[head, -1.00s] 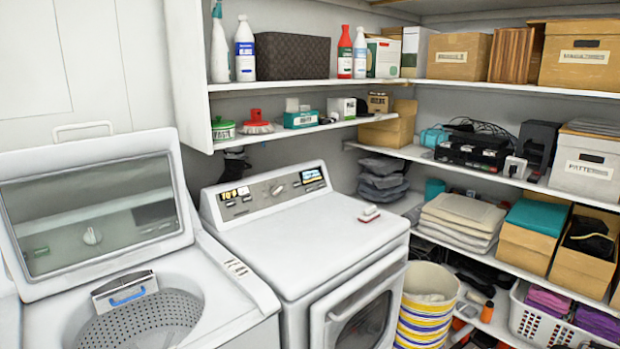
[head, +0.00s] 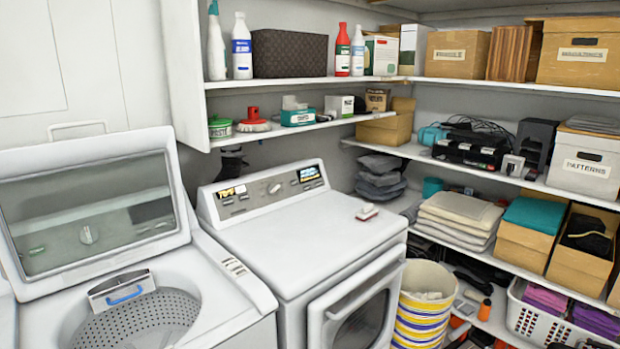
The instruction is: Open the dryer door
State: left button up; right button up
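The dryer (head: 300,240) is the white front-loading machine in the middle of the head view. Its control panel (head: 262,189) runs along the top back. Its door (head: 358,308) is on the front face, with a dark round window, and looks shut. The lower part of the door is cut off by the picture's bottom edge. Neither of my grippers shows in the head view.
A top-loading washer (head: 150,290) with its lid (head: 90,205) raised stands left of the dryer. A striped basket (head: 425,305) stands on the floor close to the dryer's right. Loaded shelves (head: 480,165) fill the right side. A small red and white item (head: 367,212) lies on the dryer top.

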aim_at(359, 312)
jog(key=i+l+u, duration=0.4)
jog(key=i+l, duration=1.3)
jog(key=i, duration=0.15)
